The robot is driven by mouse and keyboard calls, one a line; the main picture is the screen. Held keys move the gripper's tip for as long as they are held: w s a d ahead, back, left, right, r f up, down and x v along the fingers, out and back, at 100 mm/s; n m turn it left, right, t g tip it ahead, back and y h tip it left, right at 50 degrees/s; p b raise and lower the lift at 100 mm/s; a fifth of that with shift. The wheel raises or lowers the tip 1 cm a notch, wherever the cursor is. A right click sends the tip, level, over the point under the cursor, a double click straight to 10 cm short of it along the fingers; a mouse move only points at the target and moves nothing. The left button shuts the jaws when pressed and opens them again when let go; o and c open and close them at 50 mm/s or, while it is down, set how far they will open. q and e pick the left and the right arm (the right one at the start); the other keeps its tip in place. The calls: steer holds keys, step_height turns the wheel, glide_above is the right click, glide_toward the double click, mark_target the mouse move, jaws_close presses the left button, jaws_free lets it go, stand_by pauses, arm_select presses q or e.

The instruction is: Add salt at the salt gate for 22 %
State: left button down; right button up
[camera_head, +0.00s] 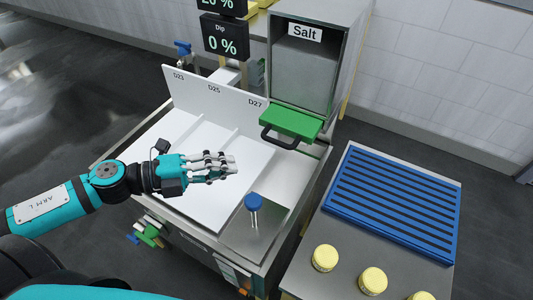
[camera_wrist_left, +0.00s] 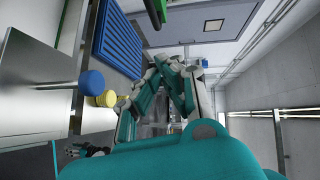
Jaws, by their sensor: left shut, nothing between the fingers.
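The salt box (camera_head: 303,70), a grey metal hopper labelled "Salt", stands at the back of the station. Its green gate (camera_head: 291,121) with a dark handle (camera_head: 281,138) sits at the box's foot. The display above reads "Dip 0 %" (camera_head: 224,38); the display over it is cut off, showing "20 %" or similar. My left gripper (camera_head: 230,164) is shut and empty above the white board, to the left of and in front of the gate handle, apart from it. It also shows in the left wrist view (camera_wrist_left: 178,68).
A blue-capped probe (camera_head: 254,202) stands on the metal plate before the gate. White partitions marked D23, D25 and D27 (camera_head: 216,96) rise behind the board. At the right, a side table holds a blue slatted rack (camera_head: 394,203) and several yellow cheeses (camera_head: 325,258).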

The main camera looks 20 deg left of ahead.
mark_target(288, 133)
arm_select(q)
steer(key=w+d+f+p, duration=0.2)
steer(key=w+d, duration=0.4)
steer(key=w, duration=0.2)
steer(key=shift+d+p, duration=0.25)
steer(key=shift+p, duration=0.15)
steer(key=w, duration=0.2)
steer(key=w+p, duration=0.1)
steer(key=w, duration=0.1)
steer(key=w+d+p, duration=0.1)
steer(key=w, duration=0.1)
steer(key=shift+w+d, duration=0.1)
steer(key=shift+w, duration=0.15)
steer(key=shift+s, duration=0.1)
